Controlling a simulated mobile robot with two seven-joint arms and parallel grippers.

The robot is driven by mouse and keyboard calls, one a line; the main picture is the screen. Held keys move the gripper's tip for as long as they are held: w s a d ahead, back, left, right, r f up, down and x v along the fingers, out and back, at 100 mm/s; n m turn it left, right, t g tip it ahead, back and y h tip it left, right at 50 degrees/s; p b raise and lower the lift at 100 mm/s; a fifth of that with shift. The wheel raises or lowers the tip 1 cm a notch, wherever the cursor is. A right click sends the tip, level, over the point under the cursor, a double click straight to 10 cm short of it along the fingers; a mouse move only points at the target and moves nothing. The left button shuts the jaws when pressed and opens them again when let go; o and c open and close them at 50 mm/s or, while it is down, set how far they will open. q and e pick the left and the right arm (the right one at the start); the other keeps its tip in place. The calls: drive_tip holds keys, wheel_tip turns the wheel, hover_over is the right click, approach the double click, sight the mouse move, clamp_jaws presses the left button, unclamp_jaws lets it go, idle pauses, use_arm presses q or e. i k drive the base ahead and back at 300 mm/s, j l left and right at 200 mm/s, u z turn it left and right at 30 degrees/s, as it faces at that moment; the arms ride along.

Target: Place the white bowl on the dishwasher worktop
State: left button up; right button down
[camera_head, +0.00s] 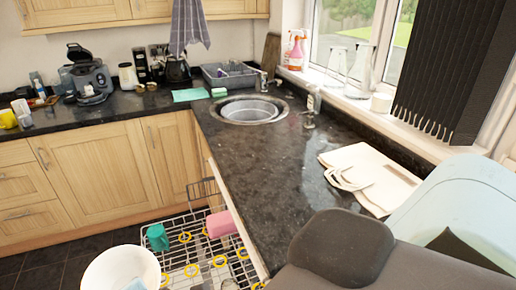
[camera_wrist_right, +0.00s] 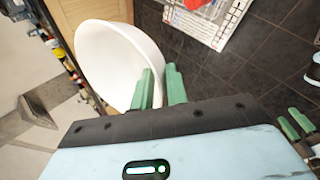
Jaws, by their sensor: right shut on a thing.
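The white bowl (camera_wrist_right: 106,62) is held by its rim between the green fingers of my right gripper (camera_wrist_right: 159,86) in the right wrist view. In the head view the bowl (camera_head: 118,270) shows at the bottom left, beside the open dishwasher rack and lower than the worktop. My right gripper is hidden or out of frame in the head view. The dark granite dishwasher worktop (camera_head: 262,170) runs from the sink toward the front. My left gripper (camera_wrist_right: 294,124) shows at the right edge of the wrist view, its fingers apart with nothing seen between them.
The dishwasher rack (camera_head: 190,262) is pulled out, with a teal cup (camera_head: 157,237) and a pink cup (camera_head: 220,223). The sink (camera_head: 250,110) lies at the back. A folded cream cloth (camera_head: 372,175) lies on the worktop's right. The worktop's middle is clear.

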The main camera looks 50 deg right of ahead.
sight(262, 155)
drive_tip(key=k+l, duration=0.15)
drive_tip(key=l, duration=0.2)
drive_tip(key=k+l, duration=0.15)
drive_tip(key=l, duration=0.25)
drive_tip(key=k+l, duration=0.2)
drive_tip(key=l, duration=0.15)
drive_tip(key=i+l, duration=0.15)
drive_tip(key=l, duration=0.15)
drive_tip(key=i+l, duration=0.2)
